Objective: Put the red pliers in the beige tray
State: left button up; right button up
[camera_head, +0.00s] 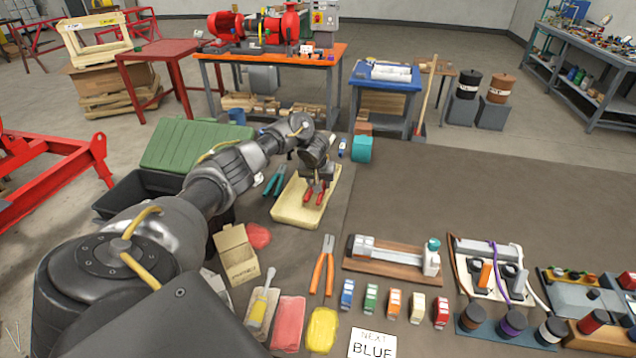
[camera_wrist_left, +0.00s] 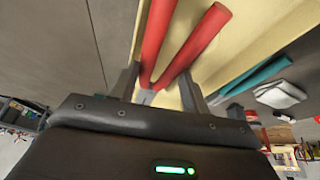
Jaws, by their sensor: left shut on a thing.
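The beige tray (camera_head: 288,211) lies on the dark work surface at the centre of the head view; its pale floor also shows in the left wrist view (camera_wrist_left: 255,30). My left gripper (camera_head: 317,180) points down over the tray and is shut on the red pliers (camera_head: 314,196). In the left wrist view the pliers' red handles (camera_wrist_left: 196,45) extend away from my gripper (camera_wrist_left: 158,92), over the tray. The pliers' jaws are mostly hidden by the gripper. I cannot tell whether the handles touch the tray floor. My right gripper is not in view.
Teal pliers (camera_head: 274,180) lie just left of the tray. A cardboard box (camera_head: 237,254) and orange pliers (camera_head: 322,266) lie nearer. A teal block (camera_head: 361,149) stands behind right. Several coloured small boxes stand in front. The surface right of the tray is clear.

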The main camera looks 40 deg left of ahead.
pick_arm(q)
jog(key=o, duration=1)
jog(key=shift+c, duration=0.2)
jog(key=p+v, duration=0.5)
jog(key=v, duration=0.6)
jog(key=shift+w, duration=0.1)
